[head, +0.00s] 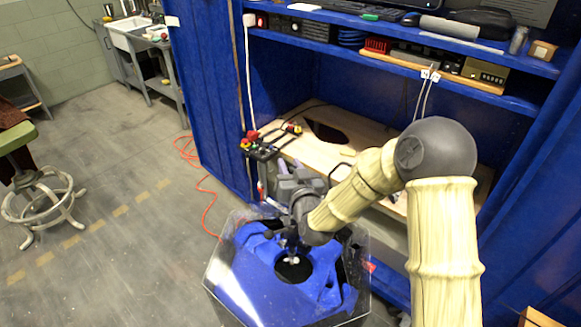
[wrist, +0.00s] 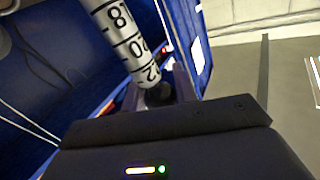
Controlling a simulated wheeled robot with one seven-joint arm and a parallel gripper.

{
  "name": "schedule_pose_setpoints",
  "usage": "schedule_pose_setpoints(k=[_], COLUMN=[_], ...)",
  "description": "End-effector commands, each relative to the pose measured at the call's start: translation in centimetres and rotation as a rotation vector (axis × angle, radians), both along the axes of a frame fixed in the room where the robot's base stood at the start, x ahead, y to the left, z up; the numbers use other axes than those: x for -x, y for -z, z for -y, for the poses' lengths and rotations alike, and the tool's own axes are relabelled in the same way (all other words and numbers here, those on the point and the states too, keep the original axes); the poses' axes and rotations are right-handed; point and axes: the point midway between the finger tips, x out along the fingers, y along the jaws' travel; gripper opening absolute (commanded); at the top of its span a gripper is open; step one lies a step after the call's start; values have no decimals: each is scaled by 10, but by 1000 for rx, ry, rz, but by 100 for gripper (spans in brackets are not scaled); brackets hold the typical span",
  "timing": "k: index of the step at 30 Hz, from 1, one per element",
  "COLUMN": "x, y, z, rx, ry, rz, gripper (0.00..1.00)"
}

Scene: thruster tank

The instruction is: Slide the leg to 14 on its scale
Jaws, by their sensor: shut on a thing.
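The leg (wrist: 125,40) is a white tube with black rings and black numbers, slanting down from the top in the wrist view. The lower end of the leg meets a dark round part between my gripper's fingers (wrist: 160,93). My gripper is shut on it. Which mark the scale is set to cannot be told.
The clear-walled tank with its blue top (head: 255,296) stands below my gripper, with a dark round opening (head: 294,269). A blue cabinet with a wooden worktop (head: 320,160) stands behind. A stool (head: 40,190) is at left; grey floor between is mostly free.

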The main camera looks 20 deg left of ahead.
Motion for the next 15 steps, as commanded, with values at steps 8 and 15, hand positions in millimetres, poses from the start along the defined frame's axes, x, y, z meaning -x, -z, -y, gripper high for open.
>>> schedule_pose_setpoints(k=[8,15], x=[-1,0], y=[40,67], z=[2,2], rx=[5,5], ry=[4,4], rz=[-4,-5], gripper=[0,0])
